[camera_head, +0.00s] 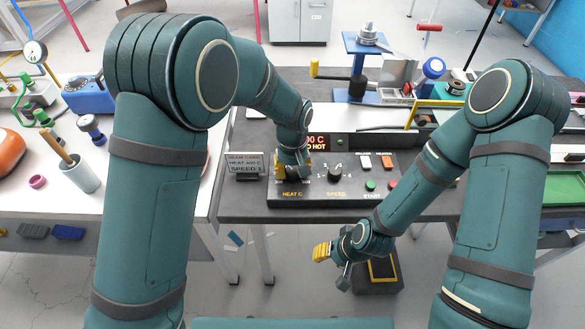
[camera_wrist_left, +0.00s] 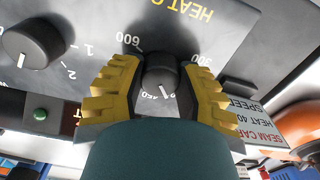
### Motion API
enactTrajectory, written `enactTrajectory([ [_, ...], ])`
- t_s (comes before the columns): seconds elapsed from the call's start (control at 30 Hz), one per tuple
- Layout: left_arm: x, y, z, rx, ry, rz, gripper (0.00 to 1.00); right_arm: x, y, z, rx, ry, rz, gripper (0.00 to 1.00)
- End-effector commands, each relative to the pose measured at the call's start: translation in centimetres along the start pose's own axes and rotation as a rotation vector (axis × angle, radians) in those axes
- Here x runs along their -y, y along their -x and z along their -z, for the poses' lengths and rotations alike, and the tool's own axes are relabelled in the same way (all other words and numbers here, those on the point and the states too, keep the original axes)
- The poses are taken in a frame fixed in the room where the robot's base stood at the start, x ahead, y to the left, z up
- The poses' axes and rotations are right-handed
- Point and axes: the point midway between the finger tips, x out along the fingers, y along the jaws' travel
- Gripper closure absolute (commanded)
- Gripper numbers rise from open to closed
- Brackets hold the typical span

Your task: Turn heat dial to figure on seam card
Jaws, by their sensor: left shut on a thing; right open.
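The heat dial (camera_wrist_left: 161,74) is a dark round knob with a white pointer line on the grey control panel (camera_head: 350,188). My left gripper (camera_head: 292,172) is shut on it, a yellow finger on each side. In the left wrist view (camera_wrist_left: 162,75) the scale shows 300, 450 and 600; the pointer lies close to the 450 mark, seemingly slightly toward the 300 side. The seam card (camera_head: 244,166) stands left of the panel and reads heat 400 C, speed 1. My right gripper (camera_head: 331,264) is open and empty, below the panel's front edge.
The speed dial (camera_head: 336,174) sits right of the heat dial. The red-lettered display (camera_head: 316,142) behind is partly hidden by my left arm; "00 C" and "O HOT" show. A pedal (camera_head: 382,270) is on the floor.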

Motion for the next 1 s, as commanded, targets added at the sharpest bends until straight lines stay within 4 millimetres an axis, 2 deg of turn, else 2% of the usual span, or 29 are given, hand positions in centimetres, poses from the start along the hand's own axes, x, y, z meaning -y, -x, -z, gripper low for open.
enactTrajectory([
  [0.57, 0.05, -0.18, -0.13, 0.004, 0.036, 0.003, 1.00, 0.03, 0.08, -0.03, 0.001, 0.000, 0.000, 0.53],
  [0.6, 0.05, -0.19, -0.13, 0.004, 0.036, 0.003, 0.60, 0.03, 0.08, -0.03, 0.001, 0.000, 0.000, 0.53],
  [0.7, 0.05, -0.17, -0.12, 0.004, 0.036, 0.002, 0.30, 0.03, 0.09, -0.02, 0.001, 0.000, 0.000, 0.53],
  [1.0, 0.01, 0.01, -0.03, 0.001, 0.035, 0.001, 0.30, 0.04, 0.10, -0.01, 0.001, 0.000, 0.000, 0.53],
])
